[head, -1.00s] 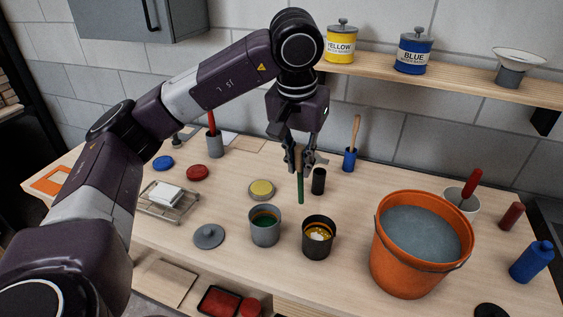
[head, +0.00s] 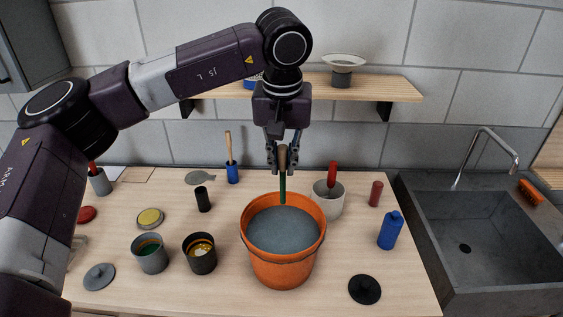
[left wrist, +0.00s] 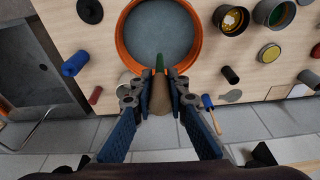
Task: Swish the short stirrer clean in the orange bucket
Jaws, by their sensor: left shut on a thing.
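My left gripper (head: 282,160) is shut on the short stirrer (head: 282,187), which has a wooden handle and a green lower end. It holds the stirrer upright at the back rim of the orange bucket (head: 284,262), which is full of grey water (head: 284,232). The green end shows against the back of the bucket; I cannot tell whether the tip is in the water. In the left wrist view the stirrer (left wrist: 159,75) points from between the fingers over the bucket's rim (left wrist: 197,55). My right gripper is not in view.
A grey pot with a red-handled tool (head: 328,203) stands close behind the bucket on the right. A blue bottle (head: 391,231), red jar (head: 375,194) and black lid (head: 364,289) are to the right. Two open paint tins (head: 150,256), (head: 200,258) are left. A sink (head: 480,235) is far right.

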